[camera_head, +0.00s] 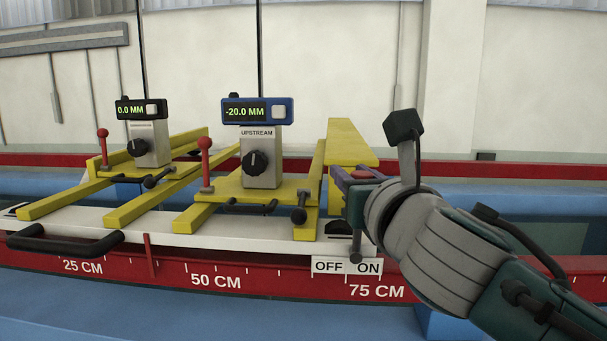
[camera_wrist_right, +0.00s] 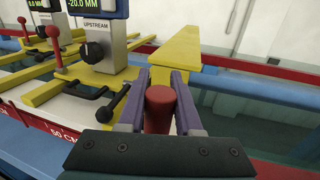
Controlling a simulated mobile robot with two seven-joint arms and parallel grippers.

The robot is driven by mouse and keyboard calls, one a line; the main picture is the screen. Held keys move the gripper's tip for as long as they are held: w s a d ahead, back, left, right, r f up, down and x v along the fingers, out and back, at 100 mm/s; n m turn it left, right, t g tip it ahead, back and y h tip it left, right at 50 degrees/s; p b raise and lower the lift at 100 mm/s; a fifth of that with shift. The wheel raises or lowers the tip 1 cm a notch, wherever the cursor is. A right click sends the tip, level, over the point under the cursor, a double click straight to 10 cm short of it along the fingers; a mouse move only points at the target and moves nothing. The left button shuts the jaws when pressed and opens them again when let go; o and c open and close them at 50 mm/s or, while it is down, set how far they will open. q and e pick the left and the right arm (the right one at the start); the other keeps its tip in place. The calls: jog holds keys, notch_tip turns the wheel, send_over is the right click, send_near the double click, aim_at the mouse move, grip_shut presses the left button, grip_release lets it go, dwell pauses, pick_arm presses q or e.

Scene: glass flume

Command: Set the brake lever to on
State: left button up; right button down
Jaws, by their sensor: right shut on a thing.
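My right gripper (camera_head: 362,176) comes in from the right, and its purple fingers are closed around a red cylindrical grip (camera_wrist_right: 160,108). This looks like the brake lever's handle; only its top and near side show between the fingers. In the head view the gripper is above the white OFF/ON label (camera_head: 347,266) on the red rail. A dark rod with a rounded end (camera_head: 356,245) hangs just above the label, near the middle and the ON side. I cannot tell the lever's exact setting. My left gripper is not in view.
Two yellow carriages stand to the left, with displays reading 0.0 MM (camera_head: 131,110) and -20.0 MM (camera_head: 257,111). Each has a red-knobbed lever (camera_head: 205,160). A black bar handle (camera_head: 65,243) is at the front left. A yellow beam (camera_head: 350,143) lies just behind my right gripper.

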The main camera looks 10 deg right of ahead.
jog(key=shift+s+d+f+m+t+b, duration=0.15)
jog(key=shift+d+m+b, duration=0.3)
jog(key=shift+b, duration=0.05)
jog(key=shift+s+d+f+m+t+b, duration=0.1)
jog(key=shift+d+m+t+b, duration=0.05)
jog(key=shift+d+m+b, duration=0.3)
jog(key=d+f+m+b, duration=0.1)
jog(key=d+m+b, duration=0.1)
jog(key=m+b, duration=0.1)
jog(key=s+d+f+m+t+h+b, duration=0.1)
jog(key=d+m+b, duration=0.1)
jog(key=m+b, duration=0.2)
jog(key=s+d+f+m+h+b, duration=0.1)
jog(key=d+f+m+b, duration=0.1)
jog(key=m+b, duration=0.1)
jog(key=shift+d+t+b, duration=0.35)
jog(key=shift+t+b, duration=0.05)
jog(key=shift+b, duration=0.3)
jog(key=shift+s+d+f+m+h+b, duration=0.1)
jog(key=shift+d+f+m+h+b, duration=0.15)
jog(key=shift+m+b, duration=0.35)
jog(key=shift+d+f+m+h+b, duration=0.2)
jog(key=shift+m+h+b, duration=0.15)
jog(key=shift+m, duration=0.35)
jog(key=c, duration=0.6)
grip_release()
jog(key=b+v, duration=0.3)
jog(key=v, duration=0.7)
jog(key=shift+f, duration=0.15)
